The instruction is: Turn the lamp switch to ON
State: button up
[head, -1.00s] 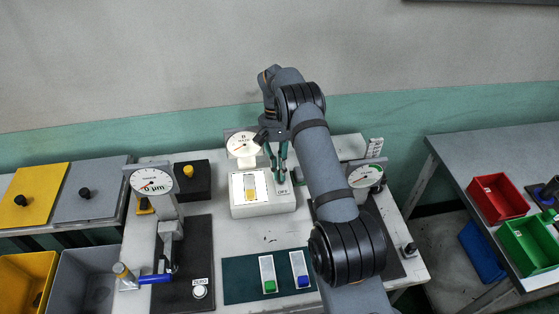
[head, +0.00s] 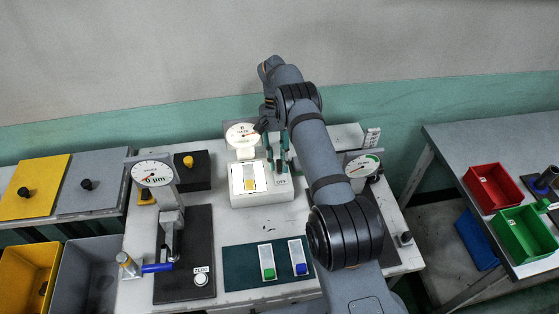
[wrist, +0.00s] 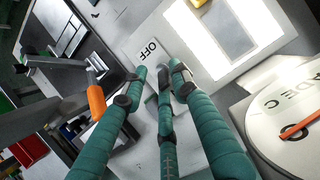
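The white lamp box (head: 262,198) stands at the middle of the bench. Its top panel (wrist: 222,38) looks bright white and holds a yellow piece. An OFF label (wrist: 149,51) is on the box's top beside the panel and also shows in the head view (head: 282,181). My gripper (head: 277,170) points down over the right side of the box, close to the label. In the wrist view its teal fingers (wrist: 154,76) are apart, with tips just beside the label. The switch itself cannot be made out; the fingers may hide it.
A round dial (head: 242,134) stands right behind the box. Gauge stands rise to the left (head: 153,174) and right (head: 362,165). A dark green mat (head: 238,270) with two slides lies in front. Red (head: 492,188) and green (head: 526,233) bins are on the right-hand table.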

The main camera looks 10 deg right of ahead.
aim_at(279, 162)
jog(key=shift+a, duration=0.2)
notch_tip(279, 162, up, 10)
dwell(0.5)
